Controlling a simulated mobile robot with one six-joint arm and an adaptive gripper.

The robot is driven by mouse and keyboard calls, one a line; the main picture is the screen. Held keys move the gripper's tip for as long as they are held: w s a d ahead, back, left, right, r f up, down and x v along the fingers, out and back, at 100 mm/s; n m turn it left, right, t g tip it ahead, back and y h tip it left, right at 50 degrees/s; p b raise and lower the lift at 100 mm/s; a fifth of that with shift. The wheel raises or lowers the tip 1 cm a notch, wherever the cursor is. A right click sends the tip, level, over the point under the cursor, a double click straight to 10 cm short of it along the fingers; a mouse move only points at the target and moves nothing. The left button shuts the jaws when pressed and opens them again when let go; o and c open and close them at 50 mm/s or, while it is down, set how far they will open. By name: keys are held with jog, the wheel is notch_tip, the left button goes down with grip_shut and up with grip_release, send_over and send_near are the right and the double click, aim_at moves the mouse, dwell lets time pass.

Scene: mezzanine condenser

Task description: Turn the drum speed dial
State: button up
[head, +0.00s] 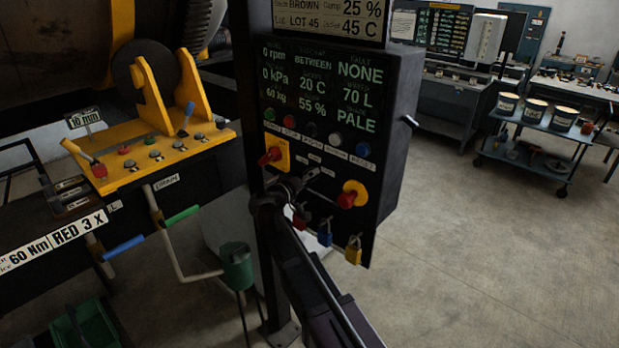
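A dark control panel (405,95) on a dark post fills the middle of the head view. Its lower face carries a row of buttons, a red handle on a yellow plate (281,152) at left and a red knob on a yellow round plate (361,187) at right. My gripper (301,181) is at the panel's lower face, between these two red controls. A small dark and grey shape shows at its tip, possibly the drum speed dial. The dial's label is too small to read. I cannot tell whether my fingers touch or hold it.
Padlocks (353,250) hang under the panel. A yellow lever console (150,155) stands at left, with blue and green handles and a green cup (237,265) below. A cart with several tubs (536,112) is at right. Floor (480,260) at right is clear.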

jog(key=shift+s+a, duration=0.1)
jog(key=shift+s, duration=0.05)
jog(key=v, duration=0.7)
dwell(0.5)
jog(key=shift+a, duration=0.1)
jog(key=shift+s, duration=0.1)
